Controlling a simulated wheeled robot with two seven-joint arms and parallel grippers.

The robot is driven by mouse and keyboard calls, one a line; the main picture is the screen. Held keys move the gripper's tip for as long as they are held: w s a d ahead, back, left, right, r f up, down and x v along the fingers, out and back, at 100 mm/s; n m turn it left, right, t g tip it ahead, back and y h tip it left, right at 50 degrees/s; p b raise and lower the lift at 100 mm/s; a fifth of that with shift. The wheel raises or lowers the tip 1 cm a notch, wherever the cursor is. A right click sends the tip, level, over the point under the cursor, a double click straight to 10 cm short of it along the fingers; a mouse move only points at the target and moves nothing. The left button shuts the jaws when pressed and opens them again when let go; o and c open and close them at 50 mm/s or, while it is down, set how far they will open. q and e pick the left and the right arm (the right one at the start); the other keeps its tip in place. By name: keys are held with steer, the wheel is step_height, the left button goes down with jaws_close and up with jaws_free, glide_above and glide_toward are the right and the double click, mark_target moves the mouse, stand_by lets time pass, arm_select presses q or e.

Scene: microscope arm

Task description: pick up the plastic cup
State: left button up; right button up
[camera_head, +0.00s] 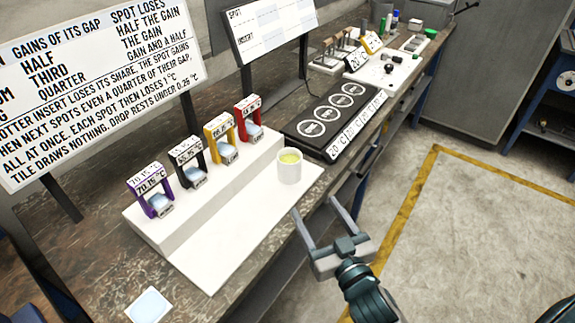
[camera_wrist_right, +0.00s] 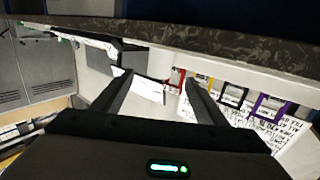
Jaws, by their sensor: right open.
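The plastic cup (camera_head: 289,167) is white with yellow-green contents. It stands upright on the white board (camera_head: 236,228) near its right end, close to the front edge of the bench. My right gripper (camera_head: 314,205) is open and empty, in front of the cup and apart from it, with its fingers pointing toward the bench. In the right wrist view my right gripper (camera_wrist_right: 158,82) also shows two spread fingers. I cannot clearly make out the cup there. My left gripper is not in view.
Purple (camera_head: 151,193), black (camera_head: 189,162), yellow (camera_head: 222,138) and red (camera_head: 250,120) framed holders stand on the raised step behind the cup. A black plate with ringed spots (camera_head: 333,116) lies to the right. A small white tile (camera_head: 148,305) is at lower left.

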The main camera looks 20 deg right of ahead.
mark_target(294, 175)
steer(key=w+p, duration=0.1)
steer(key=w, duration=0.2)
steer(key=w+p, duration=0.1)
steer(key=w, duration=0.3)
steer(key=w+p, duration=0.1)
steer(key=w, duration=0.2)
steer(key=shift+w+a+f, duration=0.1)
steer(key=shift+w+a, duration=0.15)
steer(key=shift+a, duration=0.15)
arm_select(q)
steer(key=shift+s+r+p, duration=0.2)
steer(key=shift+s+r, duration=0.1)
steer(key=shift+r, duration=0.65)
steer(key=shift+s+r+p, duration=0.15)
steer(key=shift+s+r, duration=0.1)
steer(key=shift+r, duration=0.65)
arm_select(e)
steer(key=shift+w+a+f, duration=0.1)
steer(key=shift+w+f, duration=0.1)
steer(key=shift+w, duration=0.5)
